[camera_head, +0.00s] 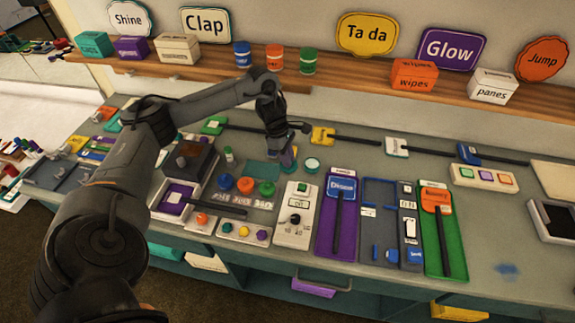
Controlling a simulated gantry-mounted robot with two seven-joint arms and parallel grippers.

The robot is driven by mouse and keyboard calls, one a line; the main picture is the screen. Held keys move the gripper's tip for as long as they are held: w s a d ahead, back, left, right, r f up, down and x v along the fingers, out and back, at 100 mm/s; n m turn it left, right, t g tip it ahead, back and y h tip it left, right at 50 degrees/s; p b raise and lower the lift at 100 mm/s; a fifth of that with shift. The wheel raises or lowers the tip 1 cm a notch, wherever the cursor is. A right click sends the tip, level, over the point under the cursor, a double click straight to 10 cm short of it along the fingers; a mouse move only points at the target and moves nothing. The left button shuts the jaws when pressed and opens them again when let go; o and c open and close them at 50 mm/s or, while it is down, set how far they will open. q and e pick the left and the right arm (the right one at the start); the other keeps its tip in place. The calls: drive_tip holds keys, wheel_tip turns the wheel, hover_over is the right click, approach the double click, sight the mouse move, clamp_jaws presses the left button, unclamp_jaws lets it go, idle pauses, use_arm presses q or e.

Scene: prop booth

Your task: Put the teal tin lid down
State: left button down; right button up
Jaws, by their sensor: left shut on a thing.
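My left gripper (284,148) hangs over the middle of the counter, its arm reaching in from the left. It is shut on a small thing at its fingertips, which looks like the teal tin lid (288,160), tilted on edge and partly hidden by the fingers. I cannot tell whether it touches the counter. A small round teal tin (312,164) with a pale top stands just right of it. A flat dark teal pad (262,172) lies just left of it. My right gripper is not in view.
A wooden shelf (340,82) holds cans, boxes and signs. Bare grey counter (345,162) shows right of the tin.

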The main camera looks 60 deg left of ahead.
use_arm(q)
drive_tip(key=shift+f, duration=1.95)
drive_tip(key=shift+f+b, duration=0.5)
drive_tip(key=shift+f, duration=0.05)
drive_tip(key=c, duration=1.1)
unclamp_jaws()
